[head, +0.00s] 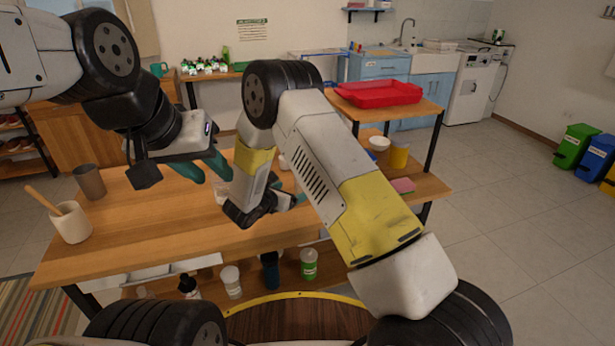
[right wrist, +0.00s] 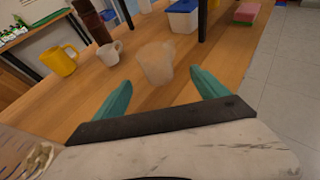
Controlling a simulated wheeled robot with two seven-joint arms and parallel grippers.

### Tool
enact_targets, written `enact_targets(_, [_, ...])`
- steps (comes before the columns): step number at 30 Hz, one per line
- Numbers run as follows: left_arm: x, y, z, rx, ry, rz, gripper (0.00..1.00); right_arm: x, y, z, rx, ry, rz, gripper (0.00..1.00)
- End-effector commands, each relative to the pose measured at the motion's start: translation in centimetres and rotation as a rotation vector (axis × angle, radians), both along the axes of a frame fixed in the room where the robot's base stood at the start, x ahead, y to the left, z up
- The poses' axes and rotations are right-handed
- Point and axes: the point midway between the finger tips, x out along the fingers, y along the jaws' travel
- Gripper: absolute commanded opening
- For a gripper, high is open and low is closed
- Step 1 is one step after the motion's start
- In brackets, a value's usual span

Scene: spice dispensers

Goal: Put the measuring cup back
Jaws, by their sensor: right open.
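A translucent cup (right wrist: 155,63), which looks like the measuring cup, stands upright on the wooden table in the right wrist view. It is just ahead of my right gripper (right wrist: 158,82), roughly between the lines of its two teal fingers. The fingers are spread with nothing between them. In the head view my right gripper (head: 292,182) is low over the table, partly hidden by my own arm, and I cannot make out that cup there. My left gripper (head: 204,172) hangs over the table's left part with its teal fingers apart and empty.
A white mug (right wrist: 111,53) and a yellow mug (right wrist: 62,60) stand left of the cup. A brown cup (head: 90,182) and a white pot (head: 71,224) stand at the wooden table's (head: 130,235) left.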

Motion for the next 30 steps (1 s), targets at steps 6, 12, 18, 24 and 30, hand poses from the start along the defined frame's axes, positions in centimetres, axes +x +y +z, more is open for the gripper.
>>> enact_targets(6, [0.0,0.0,0.0,0.0,0.0,0.0,0.36,-1.6,-7.6,8.0,0.205,-0.041,-0.309,0.83])
enact_targets(12, [0.0,0.0,0.0,0.0,0.0,0.0,0.36,-7.7,-15.5,15.3,0.524,-0.094,-0.704,0.83])
enact_targets(18, [0.0,0.0,0.0,0.0,0.0,0.0,0.36,-15.6,-20.0,20.4,0.885,-0.159,-1.066,0.83])
enact_targets(24, [0.0,0.0,0.0,0.0,0.0,0.0,0.36,-23.3,-20.9,24.1,1.286,-0.23,-1.381,0.83])
enact_targets(30, [0.0,0.0,0.0,0.0,0.0,0.0,0.36,-29.6,-19.5,27.2,1.717,-0.288,-1.633,0.83])
